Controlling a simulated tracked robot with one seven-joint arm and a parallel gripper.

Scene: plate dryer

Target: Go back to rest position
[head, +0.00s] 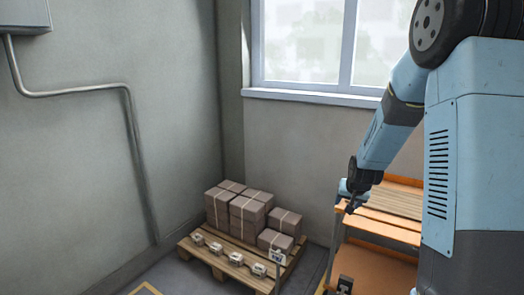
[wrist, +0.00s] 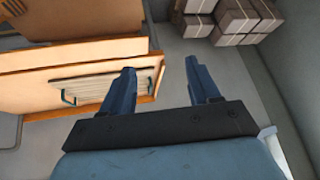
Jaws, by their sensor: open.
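My gripper (wrist: 158,72) is open in the wrist view, its two blue fingers apart with only grey floor and a bit of furniture edge between them. In the head view my gripper (head: 352,203) is small and dark, at the left edge of an orange-brown wooden unit (head: 382,270). I cannot tell whether it touches the unit. The wrist view shows orange-brown boards (wrist: 60,62) on the left. A pale slatted rack (wrist: 95,88) with dark teal handles lies on them, left of my fingers. No plate can be made out.
Brown boxes (head: 248,208) are stacked on a wooden pallet (head: 192,247) in the corner; boxes (wrist: 235,18) also show at the wrist view's top right. A window (head: 305,45) and a pipe (head: 75,90) are on the walls. Grey floor (wrist: 190,55) lies clear between boards and boxes.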

